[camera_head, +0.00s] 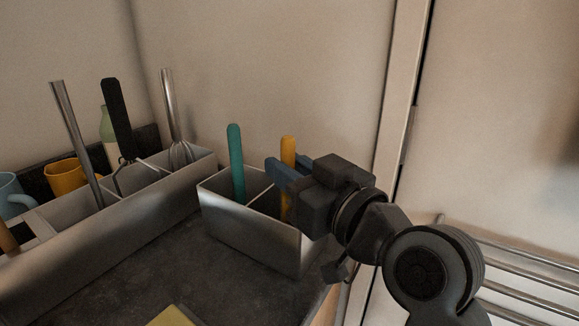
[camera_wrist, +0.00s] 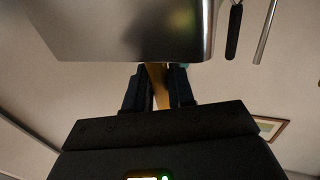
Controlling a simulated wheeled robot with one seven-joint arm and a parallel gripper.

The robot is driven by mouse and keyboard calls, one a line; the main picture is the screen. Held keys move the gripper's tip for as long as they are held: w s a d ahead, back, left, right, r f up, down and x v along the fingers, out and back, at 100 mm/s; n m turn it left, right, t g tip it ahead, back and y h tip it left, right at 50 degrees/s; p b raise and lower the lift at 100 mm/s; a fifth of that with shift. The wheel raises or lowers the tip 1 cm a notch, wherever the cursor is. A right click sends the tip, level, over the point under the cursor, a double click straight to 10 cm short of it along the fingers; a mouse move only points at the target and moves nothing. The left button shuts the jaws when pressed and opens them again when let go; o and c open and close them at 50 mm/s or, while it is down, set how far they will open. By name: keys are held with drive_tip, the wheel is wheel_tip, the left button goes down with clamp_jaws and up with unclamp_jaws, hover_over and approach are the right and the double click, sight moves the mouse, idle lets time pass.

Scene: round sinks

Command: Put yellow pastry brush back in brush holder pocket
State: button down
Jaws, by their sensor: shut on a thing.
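The yellow pastry brush (camera_head: 288,152) stands roughly upright in the right pocket of the metal brush holder (camera_head: 250,233), its handle rising above the rim. My gripper (camera_head: 285,175) reaches in from the right and is shut on the brush handle. In the wrist view the yellow handle (camera_wrist: 155,82) sits between the two dark fingers (camera_wrist: 153,90), beside the metal wall of the holder (camera_wrist: 120,35). The brush's lower end is hidden inside the holder, so I cannot tell whether it touches the bottom. A teal-handled tool (camera_head: 236,160) stands in the left pocket.
A yellow object (camera_head: 172,316) lies at the front. A metal rack (camera_head: 530,270) is at right.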

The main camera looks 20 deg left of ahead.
drive_tip(key=c, duration=0.9)
unclamp_jaws()
